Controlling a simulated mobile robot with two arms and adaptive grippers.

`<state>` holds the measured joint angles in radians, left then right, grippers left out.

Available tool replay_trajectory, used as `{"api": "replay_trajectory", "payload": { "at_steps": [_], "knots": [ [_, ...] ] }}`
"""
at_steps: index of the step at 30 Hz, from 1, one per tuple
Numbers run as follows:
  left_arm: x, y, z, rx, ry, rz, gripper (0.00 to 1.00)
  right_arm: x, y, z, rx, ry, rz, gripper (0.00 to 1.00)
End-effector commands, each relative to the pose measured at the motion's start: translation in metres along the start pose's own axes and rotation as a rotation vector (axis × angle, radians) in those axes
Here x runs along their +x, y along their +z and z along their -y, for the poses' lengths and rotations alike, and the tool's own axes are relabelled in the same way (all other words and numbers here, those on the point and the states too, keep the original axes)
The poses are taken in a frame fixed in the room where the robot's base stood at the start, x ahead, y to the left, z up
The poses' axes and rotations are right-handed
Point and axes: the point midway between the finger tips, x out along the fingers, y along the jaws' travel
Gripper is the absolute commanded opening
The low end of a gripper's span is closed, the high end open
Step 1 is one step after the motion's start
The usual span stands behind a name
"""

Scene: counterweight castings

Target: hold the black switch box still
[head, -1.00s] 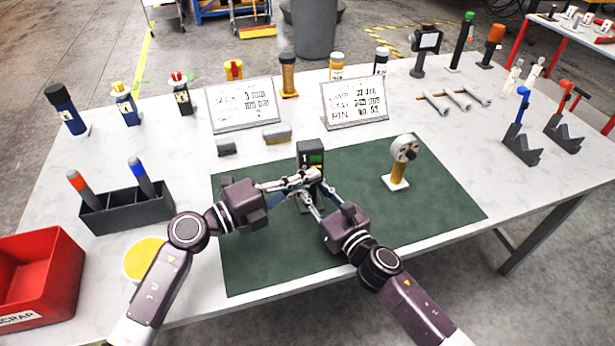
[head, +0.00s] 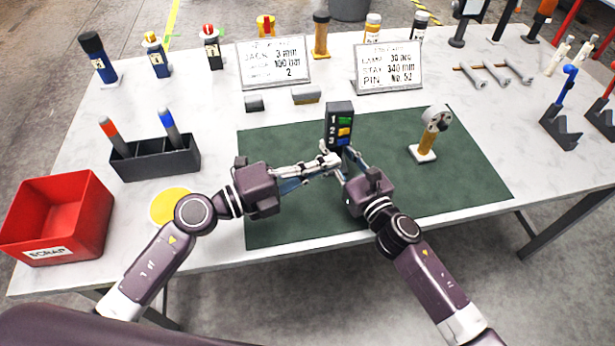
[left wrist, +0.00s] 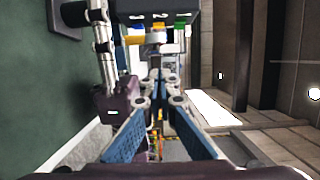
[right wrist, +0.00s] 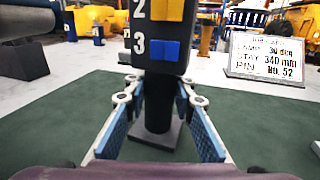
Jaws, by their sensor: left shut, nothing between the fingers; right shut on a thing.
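The black switch box (head: 339,112) stands upright on the green mat (head: 285,215), with green, yellow and blue buttons numbered 1, 2 and 3. In the right wrist view the box (right wrist: 143,52) sits on a dark post (right wrist: 158,112). My left gripper (head: 336,162) is shut and empty, just in front of and below the buttons. In the left wrist view its fingertips (left wrist: 156,78) are together below the box (left wrist: 165,8). The head view cannot show whether they touch it.
A dark holder (head: 155,158) with two markers and a red scrap bin (head: 85,208) are left. The mat's front is clear.

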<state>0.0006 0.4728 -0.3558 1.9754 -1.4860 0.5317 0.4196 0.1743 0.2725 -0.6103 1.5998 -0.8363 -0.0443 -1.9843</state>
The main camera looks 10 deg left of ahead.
Motion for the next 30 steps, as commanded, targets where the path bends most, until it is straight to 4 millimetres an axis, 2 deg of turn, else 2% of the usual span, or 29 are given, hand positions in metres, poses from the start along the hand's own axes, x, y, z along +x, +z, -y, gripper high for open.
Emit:
{"api": "replay_trajectory", "payload": {
  "at_steps": [3, 10, 15, 26, 27, 30],
  "knots": [
    [-0.024, -0.009, -0.002, -0.002, 0.004, -0.001, 0.0, 0.0, -0.001, -0.002, 0.003, 0.003, -0.001, 0.0],
    [-0.05, -0.019, -0.001, -0.002, 0.001, -0.001, 0.0, 0.0, -0.001, -0.002, 0.003, 0.003, -0.001, 0.0],
    [-0.056, -0.021, 0.0, 0.0, -0.001, -0.001, 0.0, 0.0, -0.001, -0.002, 0.003, 0.003, -0.001, 0.0],
    [-0.056, -0.021, 0.0, 0.0, -0.001, -0.002, 0.0, 0.0, -0.001, -0.001, 0.002, 0.002, -0.001, 0.0],
    [-0.056, -0.021, 0.0, 0.0, -0.001, -0.002, 0.0, 0.0, -0.001, -0.001, 0.002, 0.002, -0.001, 0.27],
    [-0.056, -0.021, 0.0, 0.0, -0.001, -0.002, 0.0, 0.0, -0.001, -0.001, 0.002, 0.002, -0.001, 0.38]
  ]
}}
